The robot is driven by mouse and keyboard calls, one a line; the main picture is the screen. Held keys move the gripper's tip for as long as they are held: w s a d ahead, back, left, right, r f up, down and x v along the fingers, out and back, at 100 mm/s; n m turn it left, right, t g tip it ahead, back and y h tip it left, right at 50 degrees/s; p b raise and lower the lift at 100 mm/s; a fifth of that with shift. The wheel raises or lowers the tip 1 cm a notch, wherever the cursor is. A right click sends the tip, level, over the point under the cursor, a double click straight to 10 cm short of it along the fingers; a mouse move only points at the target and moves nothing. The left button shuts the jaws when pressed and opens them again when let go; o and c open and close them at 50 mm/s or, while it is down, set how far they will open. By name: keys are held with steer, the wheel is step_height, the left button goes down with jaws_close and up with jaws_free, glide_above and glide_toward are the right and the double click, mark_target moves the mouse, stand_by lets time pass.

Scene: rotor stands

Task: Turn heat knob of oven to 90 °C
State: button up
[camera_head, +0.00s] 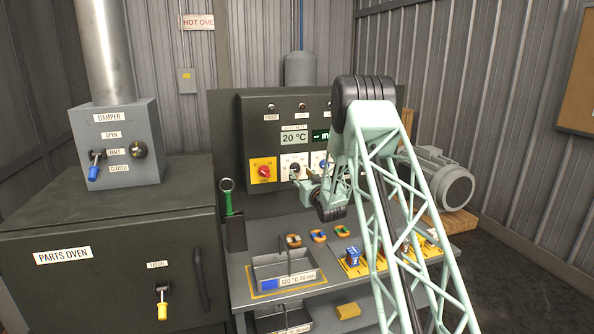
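The dark control panel (247,130) stands against the back wall and carries a display (294,138) that reads 20 °C. Below the display is a white plate with a dark knob (294,167), most likely the heat knob; its scale is too small to read. My gripper (297,177) is at this knob, reaching in from the right, and overlaps its lower part. I cannot tell whether the fingers touch it or are closed on it. The parts oven (110,262) stands at the left with its door shut.
A red knob on a yellow plate (263,171) sits just left of my gripper. A blue knob (319,160) is partly hidden by my arm. The bench below holds a grey tray (262,274) and several small coloured parts. A green-handled tool (228,200) hangs at the bench's left.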

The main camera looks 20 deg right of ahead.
mark_target(297, 168)
steer(key=shift+w+d+p, duration=0.15)
steer(key=shift+w+d, duration=0.05)
steer(key=shift+w, duration=1.3)
steer(key=shift+w+d+p, duration=0.15)
steer(key=shift+w+d, duration=0.05)
steer(key=shift+w, duration=1.3)
steer(key=c, duration=0.8)
steer(key=shift+c, duration=0.2)
steer(key=shift+f+m+b, duration=0.1)
steer(key=shift+m+b, duration=0.5)
steer(key=shift+b, duration=0.25)
steer(key=m+b, duration=0.2)
steer(key=b, duration=0.1)
steer(key=shift+d+m, duration=0.1)
steer(key=shift+m, duration=0.3)
steer(key=shift+m+b, duration=1.85)
steer(key=shift+m, duration=0.55)
